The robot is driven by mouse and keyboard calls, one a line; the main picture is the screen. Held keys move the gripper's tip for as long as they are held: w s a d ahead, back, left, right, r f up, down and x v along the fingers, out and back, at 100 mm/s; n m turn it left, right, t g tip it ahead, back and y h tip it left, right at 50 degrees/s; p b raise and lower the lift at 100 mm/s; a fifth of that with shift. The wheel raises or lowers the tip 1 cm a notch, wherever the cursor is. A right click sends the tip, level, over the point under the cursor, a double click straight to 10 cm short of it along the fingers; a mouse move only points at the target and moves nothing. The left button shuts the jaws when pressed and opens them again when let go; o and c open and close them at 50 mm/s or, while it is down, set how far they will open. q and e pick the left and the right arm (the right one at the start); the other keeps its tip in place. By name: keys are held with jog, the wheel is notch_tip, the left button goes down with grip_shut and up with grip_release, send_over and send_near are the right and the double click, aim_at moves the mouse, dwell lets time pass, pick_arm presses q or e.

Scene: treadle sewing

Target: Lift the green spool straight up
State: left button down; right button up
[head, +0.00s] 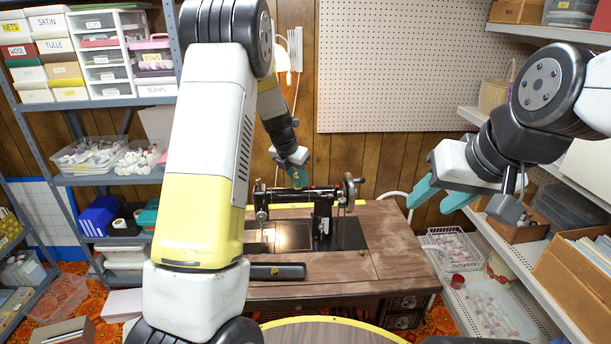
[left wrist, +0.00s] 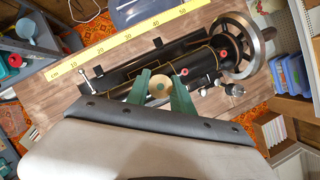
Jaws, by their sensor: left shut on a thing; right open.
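My left gripper (head: 299,181) is above the black sewing machine (head: 321,200), near its top arm. In the left wrist view the green fingers (left wrist: 162,92) are shut on the green spool (left wrist: 160,87). Only its round, tan, wood-like end shows clearly between the fingers; its green part cannot be told apart from them. In the head view the spool is hidden by the gripper. I cannot tell whether it touches the machine. My right gripper (head: 446,195) is open and empty, in the air right of the machine.
The wooden sewing table (head: 390,245) bears the machine, whose handwheel (head: 350,192) is at its right. A yellow ruler (left wrist: 130,43) lies along the table behind it. Shelves with boxes stand left and right. A pegboard (head: 400,65) hangs behind. A round yellow-rimmed top (head: 330,333) is in front.

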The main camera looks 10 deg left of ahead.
pick_arm(q)
jog(key=shift+r, duration=0.1)
notch_tip(320, 180, up, 16)
jog(key=shift+f, duration=0.25)
dwell(0.7)
dwell(0.4)
